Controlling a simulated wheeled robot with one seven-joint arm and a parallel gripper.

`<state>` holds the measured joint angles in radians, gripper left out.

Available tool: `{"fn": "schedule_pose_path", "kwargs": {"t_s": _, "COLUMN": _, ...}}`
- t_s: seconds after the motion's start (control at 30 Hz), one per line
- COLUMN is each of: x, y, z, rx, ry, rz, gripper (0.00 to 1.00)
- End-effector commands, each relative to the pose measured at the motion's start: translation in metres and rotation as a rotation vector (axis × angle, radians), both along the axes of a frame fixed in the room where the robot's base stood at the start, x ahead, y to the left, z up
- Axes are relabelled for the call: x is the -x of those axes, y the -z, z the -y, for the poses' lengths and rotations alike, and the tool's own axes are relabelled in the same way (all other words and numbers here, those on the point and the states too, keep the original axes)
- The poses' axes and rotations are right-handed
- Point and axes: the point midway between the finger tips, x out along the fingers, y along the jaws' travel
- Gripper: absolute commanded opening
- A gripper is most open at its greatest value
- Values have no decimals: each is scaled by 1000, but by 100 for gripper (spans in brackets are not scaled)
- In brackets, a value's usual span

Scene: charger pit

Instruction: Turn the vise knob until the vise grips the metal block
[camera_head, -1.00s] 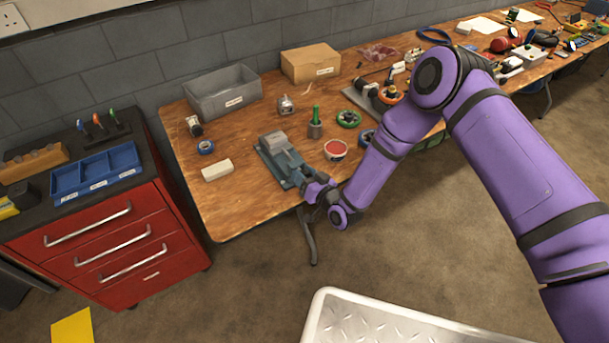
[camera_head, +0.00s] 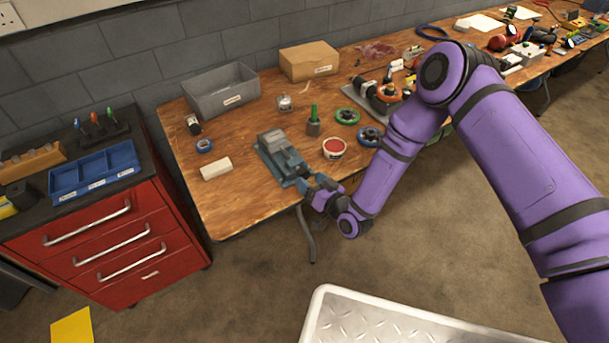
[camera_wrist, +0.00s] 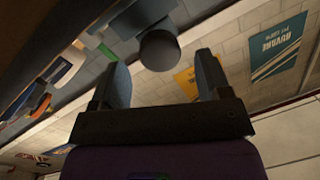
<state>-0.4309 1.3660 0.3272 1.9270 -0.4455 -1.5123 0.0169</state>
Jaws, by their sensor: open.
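The blue-grey vise (camera_head: 284,160) sits at the front edge of the wooden bench, its length running toward the edge. The grey metal block (camera_head: 272,137) shows at its far end; I cannot tell whether the jaws touch it. In the wrist view the dark round vise knob (camera_wrist: 158,49) faces me, between the lines of the fingers and around or just past their tips. My gripper (camera_wrist: 162,78) is open, with a clear gap to both sides of the knob. In the head view my gripper (camera_head: 309,185) is at the vise's near end, where the knob is hidden.
A green-handled tool (camera_head: 314,121) stands behind. A grey bin (camera_head: 222,91) and a cardboard box (camera_head: 309,61) are at the back.

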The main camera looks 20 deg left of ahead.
Motion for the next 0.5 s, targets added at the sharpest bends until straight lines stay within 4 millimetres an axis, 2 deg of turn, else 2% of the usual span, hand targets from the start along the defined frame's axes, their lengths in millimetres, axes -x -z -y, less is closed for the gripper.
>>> {"fn": "schedule_pose_path", "kwargs": {"t_s": 0.2, "x": 23, "y": -1, "z": 34, "rx": 1, "ry": 0, "rz": -3, "gripper": 70}}
{"fn": "schedule_pose_path", "kwargs": {"t_s": 0.5, "x": 38, "y": -2, "z": 55, "rx": 0, "ry": 0, "rz": -1, "gripper": 70}}
